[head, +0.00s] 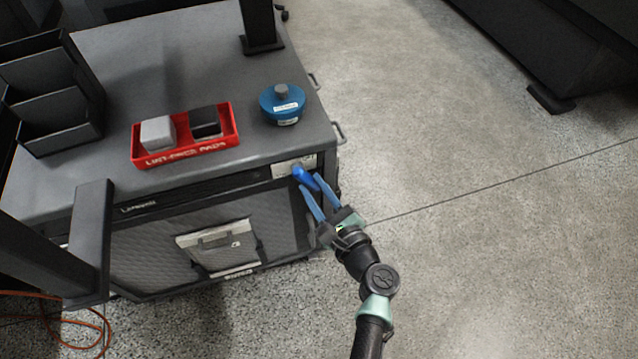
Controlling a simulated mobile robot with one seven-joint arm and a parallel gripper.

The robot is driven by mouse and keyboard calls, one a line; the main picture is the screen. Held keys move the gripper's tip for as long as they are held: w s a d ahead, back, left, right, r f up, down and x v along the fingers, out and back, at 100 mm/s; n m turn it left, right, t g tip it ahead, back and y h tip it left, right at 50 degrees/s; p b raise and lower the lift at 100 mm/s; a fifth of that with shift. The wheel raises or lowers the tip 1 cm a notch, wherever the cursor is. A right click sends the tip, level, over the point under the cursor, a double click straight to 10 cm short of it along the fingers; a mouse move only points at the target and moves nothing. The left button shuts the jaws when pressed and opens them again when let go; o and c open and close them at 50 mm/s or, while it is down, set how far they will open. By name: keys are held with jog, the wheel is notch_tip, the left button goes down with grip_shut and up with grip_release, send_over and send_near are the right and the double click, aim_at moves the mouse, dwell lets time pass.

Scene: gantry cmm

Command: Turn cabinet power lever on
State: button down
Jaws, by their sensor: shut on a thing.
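The cabinet (130,225) is dark grey, with a mesh front and a flat grey top. A light switch plate (285,168) sits at the upper right corner of its front. The blue power lever (302,175) sticks out at this plate. My gripper (308,188) is at the lever, with its two blue fingers reaching up from the lower right. It is shut on the lever. The fingers partly hide the lever, and its exact angle is hard to tell.
On the cabinet top are a red tray (188,153) with a grey block and a black block, a blue round container (284,106) and a dark organizer (55,95). An orange cable (75,325) lies on the floor at lower left. The floor to the right is clear.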

jog(key=m, duration=0.1)
jog(key=a+m, duration=0.1)
jog(key=m, duration=0.3)
jog(key=shift+s+a+f+t+y, duration=0.3)
jog(key=shift+a+f+t+y, duration=0.05)
jog(key=shift+f+t+y, duration=0.05)
jog(key=shift+a, duration=0.1)
jog(key=c, duration=0.6)
grip_release()
jog(key=p+v, duration=0.4)
jog(key=v, duration=0.9)
jog(key=shift+r, duration=0.1)
